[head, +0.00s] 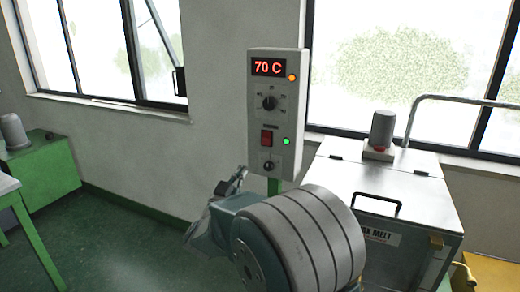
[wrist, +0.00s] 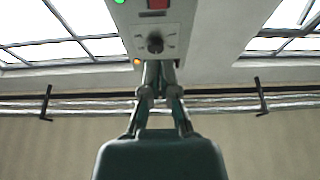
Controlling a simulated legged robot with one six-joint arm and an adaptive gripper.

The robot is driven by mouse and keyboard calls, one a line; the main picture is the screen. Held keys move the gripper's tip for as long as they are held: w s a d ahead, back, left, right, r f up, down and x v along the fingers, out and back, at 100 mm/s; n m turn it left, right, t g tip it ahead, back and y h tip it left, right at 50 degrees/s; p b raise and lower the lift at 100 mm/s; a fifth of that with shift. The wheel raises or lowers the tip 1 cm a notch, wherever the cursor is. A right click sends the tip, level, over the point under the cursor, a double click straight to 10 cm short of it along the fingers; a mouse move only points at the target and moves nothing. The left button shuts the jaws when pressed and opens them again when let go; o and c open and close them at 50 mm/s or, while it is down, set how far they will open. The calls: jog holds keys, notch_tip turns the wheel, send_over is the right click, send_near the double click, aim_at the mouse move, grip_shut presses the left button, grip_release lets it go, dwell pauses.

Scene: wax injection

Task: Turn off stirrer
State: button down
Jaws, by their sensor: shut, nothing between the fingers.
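My gripper (head: 240,173) is shut and empty, in front of the box's lower left. The red switch (wrist: 158,4) is partly cut off there.
A metal wax melt tank (head: 376,190) stands at right, with a grey motor (head: 383,130) and a black handle (head: 378,203) on its lid. A curved pipe rises behind it. A green bench (head: 48,172) is at left. Open floor (head: 115,240) lies between.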

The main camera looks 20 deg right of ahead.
aim_at(266, 142)
jog(key=x, duration=0.4)
jog(key=f+x, duration=0.1)
jog(key=x, duration=0.3)
jog(key=f+x, duration=0.1)
jog(key=x, duration=0.3)
jog(key=shift+w+d, duration=0.35)
jog(key=shift+w+d+f, duration=0.15)
jog(key=shift+w+d, duration=0.1)
jog(key=shift+d, duration=0.05)
jog(key=shift+w+d+f+t+h, duration=0.2)
jog(key=shift+w+f+t+h, duration=0.1)
jog(key=shift+t+h, duration=0.1)
jog(key=shift+r, duration=0.1)
jog(key=shift+s+d, duration=0.1)
